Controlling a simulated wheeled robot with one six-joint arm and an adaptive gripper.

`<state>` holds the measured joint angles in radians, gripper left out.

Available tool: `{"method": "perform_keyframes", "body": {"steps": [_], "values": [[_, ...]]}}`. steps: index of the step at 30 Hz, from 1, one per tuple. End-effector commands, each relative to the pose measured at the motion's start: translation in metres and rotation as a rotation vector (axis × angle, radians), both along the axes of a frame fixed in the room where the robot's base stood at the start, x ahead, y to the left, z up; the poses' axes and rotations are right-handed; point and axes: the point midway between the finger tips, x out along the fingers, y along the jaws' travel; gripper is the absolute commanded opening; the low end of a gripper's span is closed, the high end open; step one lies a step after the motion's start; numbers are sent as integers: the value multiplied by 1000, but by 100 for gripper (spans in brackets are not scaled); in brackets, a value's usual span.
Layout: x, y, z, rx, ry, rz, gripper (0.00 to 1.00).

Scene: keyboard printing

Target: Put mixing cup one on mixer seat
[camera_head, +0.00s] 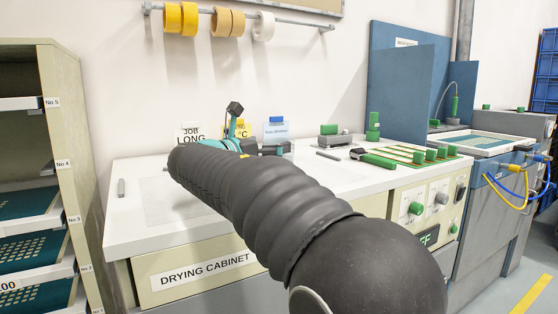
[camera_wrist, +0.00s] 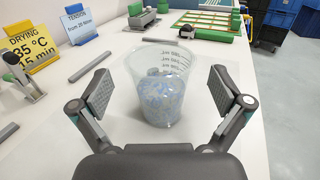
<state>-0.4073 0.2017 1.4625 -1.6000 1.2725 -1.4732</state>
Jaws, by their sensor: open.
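A clear plastic mixing cup (camera_wrist: 160,88) with measuring marks stands upright on the white bench top in the wrist view. It has bluish, mottled contents in its lower part. My gripper (camera_wrist: 161,95) is open, with one finger on each side of the cup and a visible gap at both sides. In the head view my arm hides the cup and most of my gripper. I cannot make out the mixer seat for certain in either view.
The white bench (camera_head: 140,235) carries a yellow drying sign (camera_wrist: 27,50), a blue sign (camera_wrist: 78,27) and a green-handled tool (camera_head: 373,158). A shelf rack (camera_head: 75,150) stands at the left. Blue panels (camera_head: 403,85) rise at the back right.

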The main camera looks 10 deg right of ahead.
Motion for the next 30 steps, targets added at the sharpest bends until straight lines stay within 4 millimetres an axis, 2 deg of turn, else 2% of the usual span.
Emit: {"method": "perform_keyframes", "body": {"steps": [8,16,24,30], "values": [[25,-29,1,0,0,-3,100],[28,-32,1,0,0,0,100],[28,-32,2,1,-1,0,34],[28,-32,2,1,-1,-1,34]]}}
